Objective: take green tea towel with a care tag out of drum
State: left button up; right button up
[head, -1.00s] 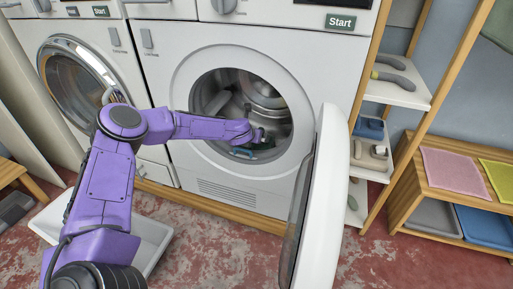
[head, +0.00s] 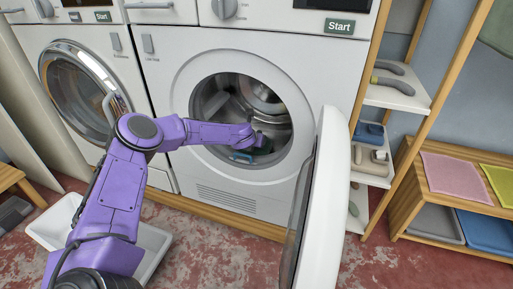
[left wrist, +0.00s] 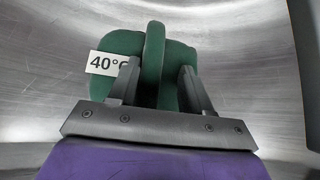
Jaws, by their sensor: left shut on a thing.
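The green tea towel (left wrist: 178,62) lies folded against the metal drum wall in the left wrist view, with a white care tag (left wrist: 104,63) reading 40° on its left side. My left gripper (left wrist: 160,78) is shut on a raised fold of the towel between its two dark fingers. In the head view, my left arm reaches through the open door into the drum (head: 262,97), and a dark green bit of the towel (head: 263,148) shows by the gripper. The fingertips are hard to make out there. My right gripper is in neither view.
The round door (head: 322,205) stands open at the right of the opening. A blue thing (head: 240,157) shows at the opening's lower lip. A white tray (head: 155,245) is on the floor under my arm. Shelves (head: 400,95) and a wooden rack (head: 405,190) stand right.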

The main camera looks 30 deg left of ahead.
pick_arm(q)
jog(key=shift+s+f, duration=0.25)
jog(key=shift+f, duration=0.25)
jog(key=shift+r+p, duration=0.2)
jog(key=shift+p, duration=0.1)
jog(key=shift+c, duration=0.2)
jog(key=shift+r+p, duration=0.3)
grip_shut()
jog(key=r+p, duration=0.2)
jog(key=r, duration=0.1)
jog(key=r+p, duration=0.1)
jog(key=shift+w+r+p, duration=0.25)
jog(key=shift+r+p, duration=0.05)
jog(key=shift+r, duration=0.05)
notch_tip(320, 180, up, 6)
jog(key=p, duration=0.4)
jog(key=shift+f, duration=0.1)
